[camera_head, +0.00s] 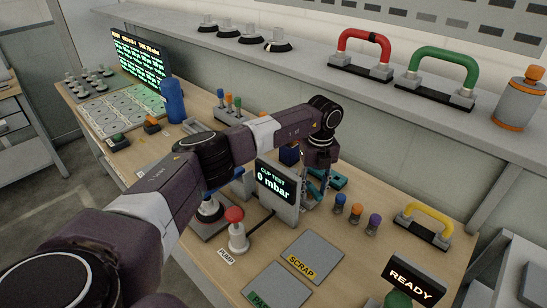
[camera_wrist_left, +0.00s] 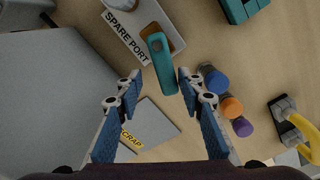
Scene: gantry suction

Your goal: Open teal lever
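The teal lever (camera_wrist_left: 160,65) shows in the left wrist view on a light plate labelled SPARE PORT (camera_wrist_left: 125,25), with a brass-coloured round part (camera_wrist_left: 153,38) under its upper end. My left gripper (camera_wrist_left: 160,79) is open. Its fingertips stand on either side of the lever's lower end with gaps visible on both sides; the height gap is hard to judge. In the head view my left gripper (camera_head: 314,188) points down behind the CUP TEST display (camera_head: 275,184), which partly hides it and the port. My right gripper is not in view.
Blue, orange and purple knobs (camera_head: 356,214) stand close to the right of the gripper. Another teal part (camera_wrist_left: 240,8) lies beyond the lever. A yellow handle (camera_head: 428,220) is farther right. The SCRAP pad (camera_head: 314,257) lies flat in front. A shelf (camera_head: 400,100) runs behind.

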